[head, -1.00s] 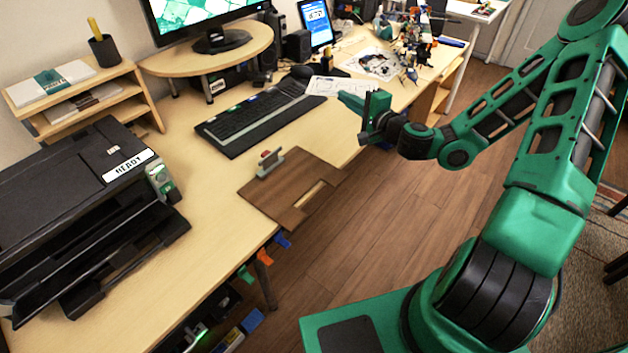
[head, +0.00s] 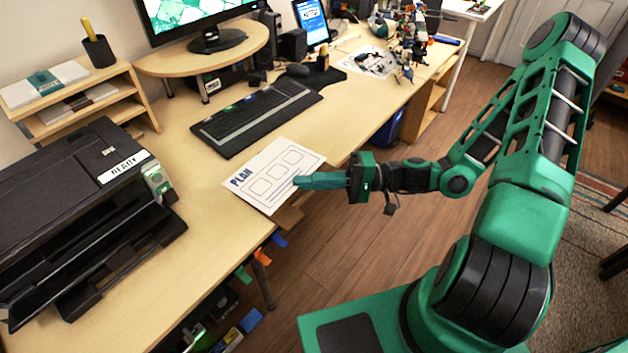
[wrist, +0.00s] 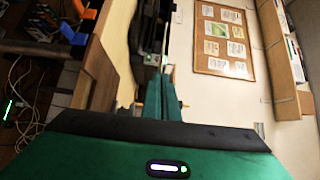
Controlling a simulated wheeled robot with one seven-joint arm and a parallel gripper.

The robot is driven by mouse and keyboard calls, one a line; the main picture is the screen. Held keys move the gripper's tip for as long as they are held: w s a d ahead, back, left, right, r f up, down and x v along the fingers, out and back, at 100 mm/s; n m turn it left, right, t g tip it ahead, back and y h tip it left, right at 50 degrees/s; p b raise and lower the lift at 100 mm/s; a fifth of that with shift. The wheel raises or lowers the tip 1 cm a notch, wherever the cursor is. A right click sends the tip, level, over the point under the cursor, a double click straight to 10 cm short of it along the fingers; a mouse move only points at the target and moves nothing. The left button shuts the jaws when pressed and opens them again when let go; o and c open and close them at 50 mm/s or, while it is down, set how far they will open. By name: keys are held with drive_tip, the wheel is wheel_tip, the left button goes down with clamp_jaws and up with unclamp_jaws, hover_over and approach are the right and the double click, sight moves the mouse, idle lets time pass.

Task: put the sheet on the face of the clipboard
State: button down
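The white sheet (head: 262,172), marked PLAN with drawn boxes and lines, is face up over the clipboard in the head view. It covers most of the board, and the clip is hidden under it. A brown strip of the clipboard (head: 289,217) shows beyond the sheet's lower right edge, at the desk's front edge. My gripper (head: 300,182) comes in from the right with its green fingers together at the sheet's right edge, shut on it. I cannot tell whether the sheet touches the board. In the wrist view my fingers (wrist: 167,98) are close together; the sheet is not clearly visible there.
A black keyboard (head: 255,117) lies just behind the sheet. A black printer (head: 85,205) stands at the left, and a monitor stand (head: 165,63) at the back. Bare desk lies between printer and sheet. Coloured clips (head: 262,257) hang below the desk's front edge.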

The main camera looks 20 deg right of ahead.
drive_tip(key=w+d+f, duration=0.4)
drive_tip(key=d+f, duration=0.6)
drive_tip(key=f, duration=0.1)
drive_tip(key=shift+w+g, duration=0.25)
drive_tip(key=shift+g, duration=0.05)
drive_tip(key=shift+d, duration=0.1)
drive_tip(key=c, duration=2.3)
unclamp_jaws()
drive_tip(key=shift+o, duration=1.1)
